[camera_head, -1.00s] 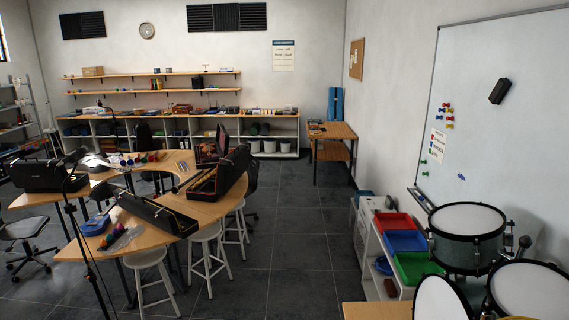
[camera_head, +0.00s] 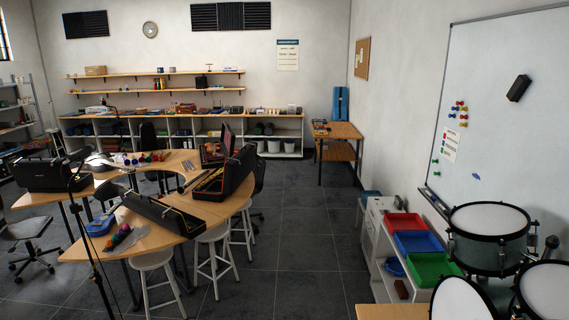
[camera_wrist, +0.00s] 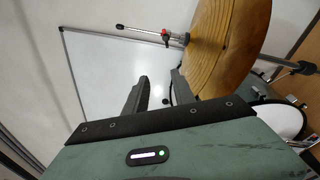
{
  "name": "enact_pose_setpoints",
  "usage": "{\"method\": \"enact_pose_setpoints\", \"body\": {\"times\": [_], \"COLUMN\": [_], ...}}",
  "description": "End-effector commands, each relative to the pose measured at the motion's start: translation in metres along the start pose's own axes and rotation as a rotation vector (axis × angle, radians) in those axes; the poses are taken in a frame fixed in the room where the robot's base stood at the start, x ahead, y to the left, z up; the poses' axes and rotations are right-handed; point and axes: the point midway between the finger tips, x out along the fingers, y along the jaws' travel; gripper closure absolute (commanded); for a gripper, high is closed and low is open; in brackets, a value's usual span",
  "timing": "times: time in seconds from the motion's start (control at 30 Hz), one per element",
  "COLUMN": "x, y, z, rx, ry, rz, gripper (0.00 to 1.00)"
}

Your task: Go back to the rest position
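My gripper (camera_wrist: 158,92) shows in the wrist view with its two dark fingers apart and nothing between them. A bronze cymbal (camera_wrist: 228,40) on a stand is just beyond and to the right of the fingers; I cannot tell how close it is. The whiteboard (camera_wrist: 105,70) lies behind the fingers. My gripper does not show in the head view.
In the head view, drums (camera_head: 490,238) stand at the lower right, below the whiteboard (camera_head: 510,110). A white shelf unit with red, blue and green trays (camera_head: 418,242) is beside them. A curved table (camera_head: 190,212) with open instrument cases stands left. The grey floor (camera_head: 300,240) between is clear.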

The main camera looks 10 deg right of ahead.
Motion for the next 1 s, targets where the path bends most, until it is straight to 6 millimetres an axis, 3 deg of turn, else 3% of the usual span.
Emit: {"method": "enact_pose_setpoints", "body": {"times": [0.1, 0.2, 0.37, 0.8, 1.0], "x": [0.006, 0.009, 0.019, 0.08, 0.1], "y": [-0.009, -0.014, -0.018, -0.019, -0.022], "z": [0.027, 0.038, 0.042, 0.049, 0.05], "rx": [-0.007, -0.012, -0.012, -0.014, -0.014], "ry": [-0.071, -0.1, -0.108, -0.106, -0.104], "rz": [-0.066, -0.098, -0.107, -0.099, -0.1], "gripper": [0.69, 0.69, 0.69, 0.69, 0.69]}}
